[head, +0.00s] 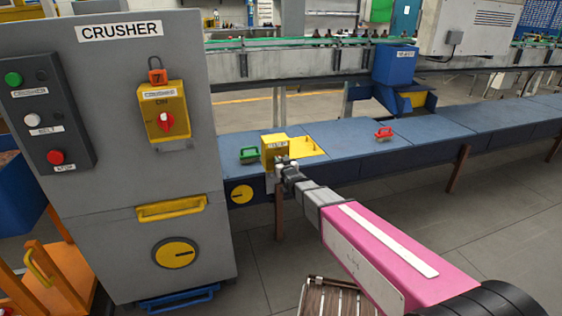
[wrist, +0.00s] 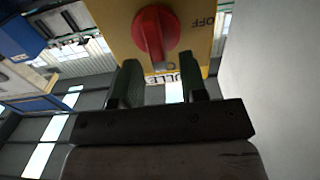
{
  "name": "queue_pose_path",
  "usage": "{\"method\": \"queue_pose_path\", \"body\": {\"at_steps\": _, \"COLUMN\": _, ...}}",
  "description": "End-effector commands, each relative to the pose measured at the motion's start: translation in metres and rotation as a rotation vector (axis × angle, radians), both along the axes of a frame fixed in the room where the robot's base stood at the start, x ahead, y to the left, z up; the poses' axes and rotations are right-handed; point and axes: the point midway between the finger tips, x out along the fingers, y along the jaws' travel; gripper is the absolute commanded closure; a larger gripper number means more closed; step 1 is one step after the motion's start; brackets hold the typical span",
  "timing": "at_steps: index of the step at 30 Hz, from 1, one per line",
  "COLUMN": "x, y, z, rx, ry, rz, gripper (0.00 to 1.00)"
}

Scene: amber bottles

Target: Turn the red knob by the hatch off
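A yellow switch box (head: 274,151) stands on the blue bench beside a yellow hatch (head: 308,149). My gripper (head: 283,163) is at this box's near face and hides its knob in the head view. In the wrist view the red knob (wrist: 155,32) sits on the yellow face (wrist: 108,28), its ridge roughly upright in the picture. The word OFF shows upside down to the right of the knob. My gripper (wrist: 162,66) is open, its two fingers apart just below the knob. I cannot tell whether they touch it.
A grey CRUSHER cabinet (head: 120,60) on the left carries another yellow box (head: 164,100) with its own red knob (head: 166,122). A green-handled item (head: 249,155) and a red-handled one (head: 383,134) are on the bench (head: 440,133). Open floor lies right of my arm.

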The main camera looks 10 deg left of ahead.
Motion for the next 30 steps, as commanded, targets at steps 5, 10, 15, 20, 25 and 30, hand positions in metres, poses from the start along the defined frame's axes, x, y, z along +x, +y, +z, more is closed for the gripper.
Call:
{"method": "queue_pose_path", "body": {"at_steps": 5, "x": 0.0054, "y": 0.0033, "z": 0.0002, "rx": 0.000, "ry": 0.000, "rz": 0.000, "gripper": 0.61}}
{"method": "queue_pose_path", "body": {"at_steps": 10, "x": 0.0050, "y": 0.0029, "z": 0.0003, "rx": 0.000, "ry": 0.000, "rz": 0.000, "gripper": 0.64}}
{"method": "queue_pose_path", "body": {"at_steps": 15, "x": 0.0049, "y": 0.0029, "z": 0.0004, "rx": 0.000, "ry": 0.000, "rz": 0.000, "gripper": 1.00}}
{"method": "queue_pose_path", "body": {"at_steps": 20, "x": 0.0049, "y": 0.0030, "z": 0.0004, "rx": -0.003, "ry": -0.002, "rz": 0.000, "gripper": 1.00}}
{"method": "queue_pose_path", "body": {"at_steps": 25, "x": 0.0044, "y": 0.0036, "z": 0.0004, "rx": -0.027, "ry": -0.017, "rz": 0.000, "gripper": 1.00}}
{"method": "queue_pose_path", "body": {"at_steps": 30, "x": 0.0034, "y": 0.0052, "z": 0.0002, "rx": -0.095, "ry": -0.059, "rz": 0.000, "gripper": 1.00}}
